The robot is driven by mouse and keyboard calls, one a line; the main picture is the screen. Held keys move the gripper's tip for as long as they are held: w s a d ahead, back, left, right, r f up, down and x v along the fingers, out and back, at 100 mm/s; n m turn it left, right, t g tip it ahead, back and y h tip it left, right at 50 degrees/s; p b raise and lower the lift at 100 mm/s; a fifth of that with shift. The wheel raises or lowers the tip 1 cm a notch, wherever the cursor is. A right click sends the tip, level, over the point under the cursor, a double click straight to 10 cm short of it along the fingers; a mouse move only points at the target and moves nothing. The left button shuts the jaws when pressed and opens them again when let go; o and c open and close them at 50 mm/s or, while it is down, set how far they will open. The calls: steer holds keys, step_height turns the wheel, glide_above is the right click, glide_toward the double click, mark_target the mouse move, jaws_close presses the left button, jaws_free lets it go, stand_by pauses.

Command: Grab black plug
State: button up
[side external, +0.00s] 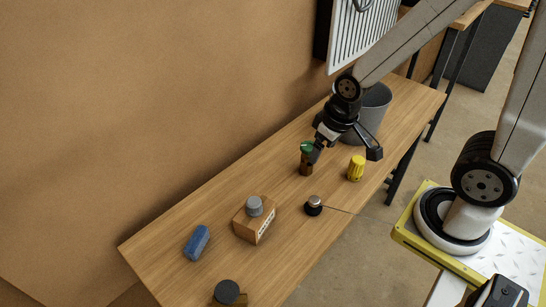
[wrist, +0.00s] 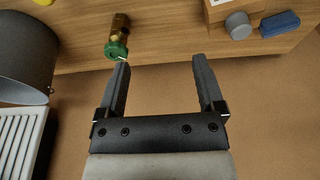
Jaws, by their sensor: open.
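A dark, nearly black round plug (side external: 228,292) sits on a wooden block at the bottom edge of the side view. A small black round piece with a silvery top (side external: 314,205) lies on the bench with a thin line running from it; I cannot tell which of the two is the black plug. Neither shows in the wrist view. My gripper (side external: 345,153) is open and empty over the far half of the bench. In the wrist view its fingers (wrist: 160,60) are spread, with the left fingertip close to a green-topped brass fitting (wrist: 117,40).
A wooden block (side external: 245,225) carries a grey plug (side external: 254,206). A blue block (side external: 197,243) lies to its left. A yellow knob (side external: 356,168) and a grey bin (side external: 375,110) stand near my gripper. A white radiator (side external: 358,35) hangs on the wall.

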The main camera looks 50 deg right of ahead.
steer(key=s+f+n+g+h, duration=0.3)
steer(key=s+f+n+g, duration=0.1)
steer(key=s+f+n, duration=0.15)
steer(key=n+t+h, duration=0.6)
steer(key=n+t, duration=0.6)
steer(key=n, duration=1)
glide_toward(317, 205)
steer(key=w+d, duration=0.2)
steer(key=d, duration=0.1)
steer(key=w+d, duration=0.1)
steer(key=d, duration=0.1)
steer(key=shift+w+f, duration=0.4)
steer(key=shift+a+f+n+t+y, duration=0.4)
steer(key=shift+a+f+n+y, duration=0.15)
steer(key=shift+y, duration=0.25)
steer(key=shift+w, duration=0.1)
steer(key=shift+x, duration=1.2)
steer(key=shift+w+d, duration=0.1)
steer(key=shift+w, duration=0.05)
